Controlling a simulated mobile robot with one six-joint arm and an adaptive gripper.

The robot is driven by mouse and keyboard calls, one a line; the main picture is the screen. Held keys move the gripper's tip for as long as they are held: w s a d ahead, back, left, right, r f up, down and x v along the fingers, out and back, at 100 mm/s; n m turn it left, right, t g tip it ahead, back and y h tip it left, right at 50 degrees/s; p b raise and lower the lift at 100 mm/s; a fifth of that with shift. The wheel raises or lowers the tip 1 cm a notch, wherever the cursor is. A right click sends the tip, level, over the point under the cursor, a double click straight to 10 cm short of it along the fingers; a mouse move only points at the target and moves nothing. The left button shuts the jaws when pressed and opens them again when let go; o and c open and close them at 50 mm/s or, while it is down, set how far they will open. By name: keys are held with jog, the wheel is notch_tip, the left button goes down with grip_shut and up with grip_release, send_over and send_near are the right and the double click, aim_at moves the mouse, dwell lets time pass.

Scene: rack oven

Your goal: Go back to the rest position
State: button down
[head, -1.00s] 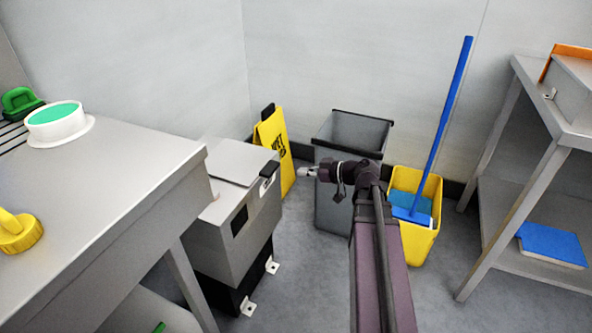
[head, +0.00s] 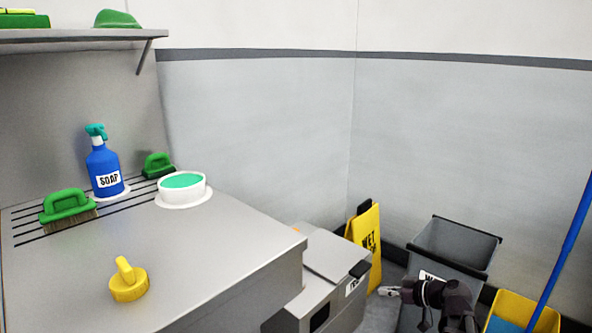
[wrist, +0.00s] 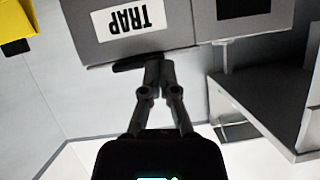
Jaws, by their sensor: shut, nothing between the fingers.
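My gripper (head: 384,291) is at the lower right of the head view, just right of the grey trap box (head: 325,285). Its fingers are together and empty. In the wrist view the closed fingertips (wrist: 159,66) show in front of the box, whose white TRAP label (wrist: 130,18) appears upside down. A black handle (wrist: 138,63) on the box lies right by the fingertips in that view; I cannot tell whether they touch it. In the head view the lid (head: 335,254) looks closed.
A steel counter (head: 215,255) on the left carries a blue soap bottle (head: 105,170), green brushes (head: 68,205), a white bowl (head: 184,190) and a yellow knob-handled item (head: 128,282). A yellow wet-floor sign (head: 367,240), a grey bin (head: 455,250) and a yellow bucket (head: 510,310) stand by the wall.

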jog(key=s+a+f+m+g+h, duration=0.8)
jog(key=s+a+f+h, duration=0.1)
jog(key=s+f+h, duration=0.15)
notch_tip(320, 180, up, 39)
jog(key=p, duration=3.9)
